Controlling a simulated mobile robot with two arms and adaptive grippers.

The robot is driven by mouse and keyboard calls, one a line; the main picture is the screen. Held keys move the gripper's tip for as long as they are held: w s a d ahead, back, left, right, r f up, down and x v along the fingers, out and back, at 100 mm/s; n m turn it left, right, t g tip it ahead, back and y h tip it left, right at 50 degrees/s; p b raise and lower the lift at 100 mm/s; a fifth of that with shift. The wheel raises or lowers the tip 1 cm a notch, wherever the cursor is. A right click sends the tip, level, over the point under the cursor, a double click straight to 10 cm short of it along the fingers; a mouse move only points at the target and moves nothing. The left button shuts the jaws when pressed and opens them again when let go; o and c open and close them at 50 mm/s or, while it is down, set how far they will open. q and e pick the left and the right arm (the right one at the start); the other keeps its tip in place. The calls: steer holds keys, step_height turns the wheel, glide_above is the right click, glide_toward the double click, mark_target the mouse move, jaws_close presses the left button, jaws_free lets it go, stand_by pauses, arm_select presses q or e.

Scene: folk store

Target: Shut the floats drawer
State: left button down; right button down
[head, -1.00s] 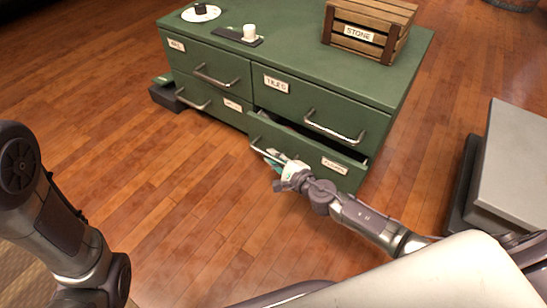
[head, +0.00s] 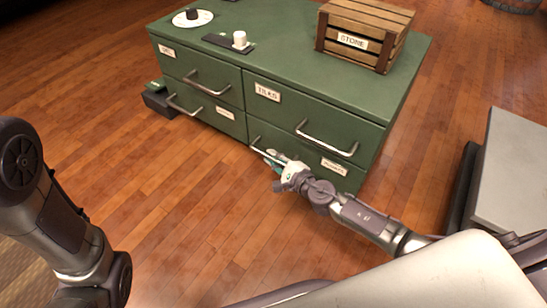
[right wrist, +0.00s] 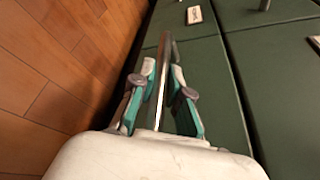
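The floats drawer appears to be the lower right drawer (head: 318,177) of the green cabinet; its small label (head: 333,166) is hard to read. Its front now looks level with the drawer above, with no open gap showing. My right gripper (head: 272,160) is at this drawer's handle, near its left end.
The other cabinet drawers, including the upper right one (head: 285,108), look shut. A grey block (head: 512,165) is at the right. Wooden floor lies open in front.

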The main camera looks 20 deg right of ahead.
steer(key=c, duration=1.2)
jaws_free()
steer(key=shift+w+d, duration=0.1)
steer(key=shift+d, duration=0.1)
steer(key=shift+o, duration=0.2)
steer(key=v, duration=1.2)
steer(key=shift+a, duration=0.1)
